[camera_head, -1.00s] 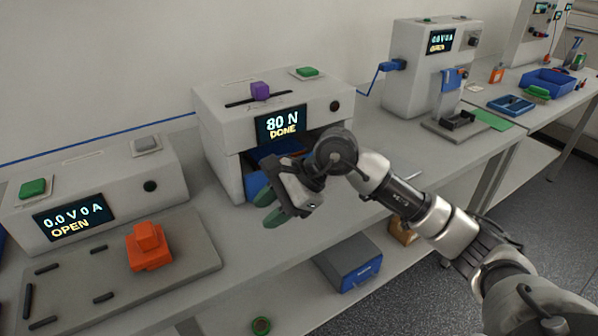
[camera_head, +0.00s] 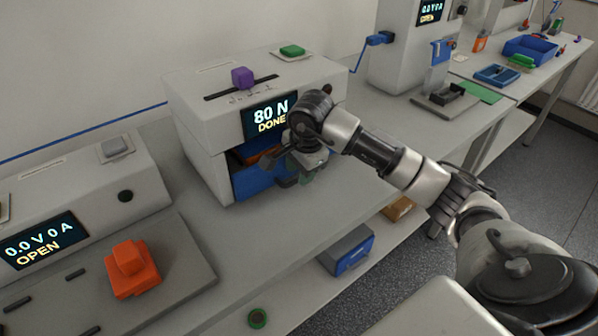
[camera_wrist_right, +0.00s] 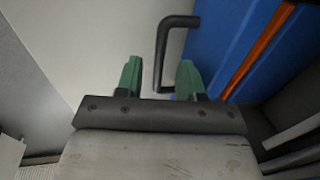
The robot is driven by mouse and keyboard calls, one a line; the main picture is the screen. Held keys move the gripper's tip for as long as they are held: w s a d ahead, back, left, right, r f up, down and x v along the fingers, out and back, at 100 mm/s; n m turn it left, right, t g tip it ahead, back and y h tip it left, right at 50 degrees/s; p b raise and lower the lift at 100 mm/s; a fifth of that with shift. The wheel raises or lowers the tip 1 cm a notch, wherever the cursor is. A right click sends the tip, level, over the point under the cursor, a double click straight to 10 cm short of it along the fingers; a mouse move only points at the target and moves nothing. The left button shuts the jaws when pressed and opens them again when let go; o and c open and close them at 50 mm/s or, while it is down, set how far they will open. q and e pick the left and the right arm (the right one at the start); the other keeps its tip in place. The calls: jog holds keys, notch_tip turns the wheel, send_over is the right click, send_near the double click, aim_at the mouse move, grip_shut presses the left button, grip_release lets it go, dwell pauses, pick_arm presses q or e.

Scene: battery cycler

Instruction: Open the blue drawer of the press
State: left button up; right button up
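The press (camera_head: 205,110) is a pale box with a screen reading 80 N DONE. Its blue drawer (camera_head: 252,182) sits in the lower opening, partly hidden by my right gripper (camera_head: 298,174). In the right wrist view the blue drawer (camera_wrist_right: 222,42) is at upper right, with a bent black handle (camera_wrist_right: 162,45) beside it. My right gripper (camera_wrist_right: 160,80) is open; its green fingertips appear on either side of the handle's lower end. I cannot tell whether they touch it. My left gripper is not in view.
A tester with a screen reading OPEN (camera_head: 45,240) and an orange block (camera_head: 132,270) stand at left. A purple knob (camera_head: 242,77) and green button (camera_head: 292,50) are on top of the press. A blue box (camera_head: 347,250) is on the lower shelf. The bench before the press is clear.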

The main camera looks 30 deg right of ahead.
jog(key=shift+w+f, duration=0.15)
jog(key=shift+f, duration=0.65)
jog(key=shift+c, duration=0.5)
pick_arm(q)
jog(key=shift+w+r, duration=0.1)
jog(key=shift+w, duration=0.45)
pick_arm(e)
grip_shut()
